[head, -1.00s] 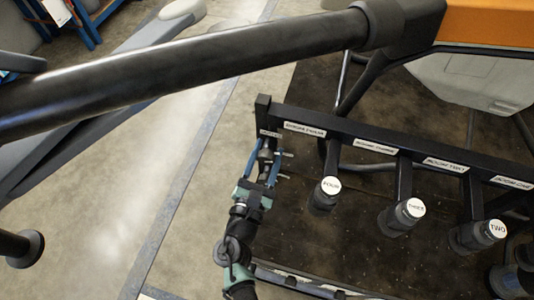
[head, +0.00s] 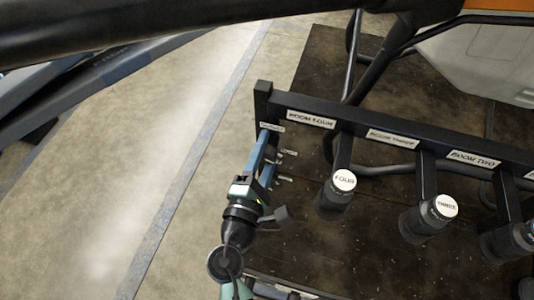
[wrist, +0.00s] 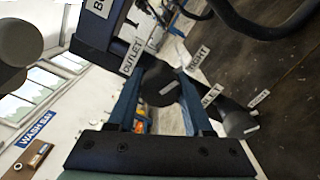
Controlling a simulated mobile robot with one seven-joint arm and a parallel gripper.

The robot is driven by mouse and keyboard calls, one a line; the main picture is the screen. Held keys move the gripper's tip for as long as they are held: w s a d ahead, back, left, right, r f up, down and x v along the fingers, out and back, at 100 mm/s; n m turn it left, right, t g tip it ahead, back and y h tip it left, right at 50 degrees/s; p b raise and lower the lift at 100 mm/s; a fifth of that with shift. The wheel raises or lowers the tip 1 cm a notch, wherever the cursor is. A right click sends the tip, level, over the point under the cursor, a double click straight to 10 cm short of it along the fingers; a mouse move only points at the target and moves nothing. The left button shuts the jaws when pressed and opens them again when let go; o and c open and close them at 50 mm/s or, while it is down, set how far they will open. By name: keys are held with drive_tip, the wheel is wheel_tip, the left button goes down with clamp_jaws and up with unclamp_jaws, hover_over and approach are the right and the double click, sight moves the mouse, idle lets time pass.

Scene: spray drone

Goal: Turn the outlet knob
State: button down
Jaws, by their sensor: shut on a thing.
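The outlet knob (wrist: 160,86) is a dark round knob with a short white line on its face, tilted in the wrist view. It sits below the OUTLET label (wrist: 131,54), near the labels RIGHT (wrist: 198,58) and LEFT (wrist: 211,95). My gripper (wrist: 160,92) has its blue fingers on either side of the knob and is shut on it. In the head view my gripper (head: 264,158) reaches up to the left end of the black bar, and its fingers hide the knob.
The black boom bar (head: 390,124) runs right from the outlet, with nozzles labelled FOUR (head: 338,190) and THREE (head: 430,216) close by. Another dark round part (wrist: 240,123) with a white mark is right of the knob in the wrist view.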

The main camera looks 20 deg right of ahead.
drive_tip(key=shift+m+b, duration=0.4)
drive_tip(key=shift+m, duration=0.2)
drive_tip(key=shift+c, duration=1.5)
unclamp_jaws()
drive_tip(key=b+v, duration=0.1)
drive_tip(key=v, duration=1.2)
